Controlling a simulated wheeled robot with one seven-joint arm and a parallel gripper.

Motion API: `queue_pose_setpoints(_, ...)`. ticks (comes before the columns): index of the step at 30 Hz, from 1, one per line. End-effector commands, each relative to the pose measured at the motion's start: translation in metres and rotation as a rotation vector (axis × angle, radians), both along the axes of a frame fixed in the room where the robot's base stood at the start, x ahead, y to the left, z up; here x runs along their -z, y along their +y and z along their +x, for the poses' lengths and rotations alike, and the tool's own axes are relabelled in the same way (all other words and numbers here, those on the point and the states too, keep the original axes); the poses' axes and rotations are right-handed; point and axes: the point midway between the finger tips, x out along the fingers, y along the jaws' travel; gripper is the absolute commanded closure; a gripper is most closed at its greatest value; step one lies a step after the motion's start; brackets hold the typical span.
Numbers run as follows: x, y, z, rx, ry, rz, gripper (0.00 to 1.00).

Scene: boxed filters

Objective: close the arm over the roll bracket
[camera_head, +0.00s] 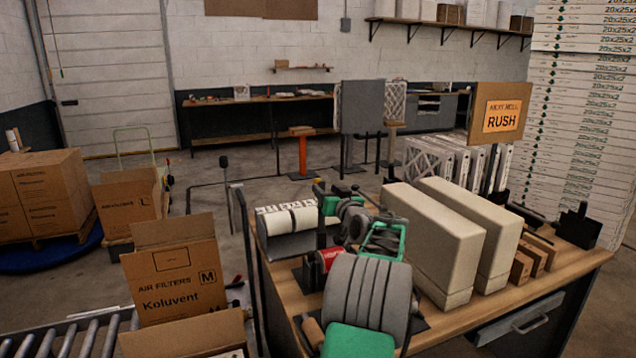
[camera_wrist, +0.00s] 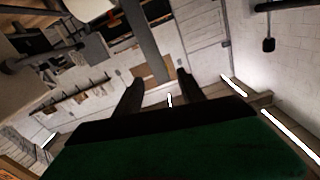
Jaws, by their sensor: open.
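A grey holder (camera_head: 290,243) with white printed rolls (camera_head: 287,217) lying side by side stands at the left part of the bench; it looks like the roll bracket. Its right end is partly hidden behind my green and dark arm parts, and I cannot make out its arm or whether that is raised. My gripper (camera_wrist: 160,78) is open and empty in the wrist view, its two dark fingers apart with only the far wall and room between them. In the head view, my gripper (camera_head: 335,190) is just right of the rolls and above them, apart from the holder as far as I can tell.
The wooden bench (camera_head: 455,318) also holds two long pale blocks (camera_head: 440,245), small brown blocks (camera_head: 535,255) and a RUSH sign (camera_head: 500,113). A red item (camera_head: 328,258) lies near the holder. Open filter cartons (camera_head: 175,285) and a roller conveyor (camera_head: 75,340) are at left.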

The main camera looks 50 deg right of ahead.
Motion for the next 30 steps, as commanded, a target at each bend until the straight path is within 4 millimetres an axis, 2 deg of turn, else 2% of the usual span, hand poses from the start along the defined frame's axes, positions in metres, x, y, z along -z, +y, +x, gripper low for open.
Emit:
queue_pose_setpoints(3, -0.002, -0.01, 0.022, -0.004, 0.002, 0.003, 0.53)
queue_pose_setpoints(9, -0.002, -0.027, 0.05, -0.002, 0.003, 0.002, 0.53)
queue_pose_setpoints(13, 0.0, -0.032, 0.057, -0.001, 0.003, 0.002, 0.53)
queue_pose_setpoints(20, 0.0, -0.033, 0.058, 0.0, 0.004, 0.002, 0.53)
queue_pose_setpoints(30, 0.001, -0.033, 0.058, 0.0, 0.004, 0.002, 0.8)
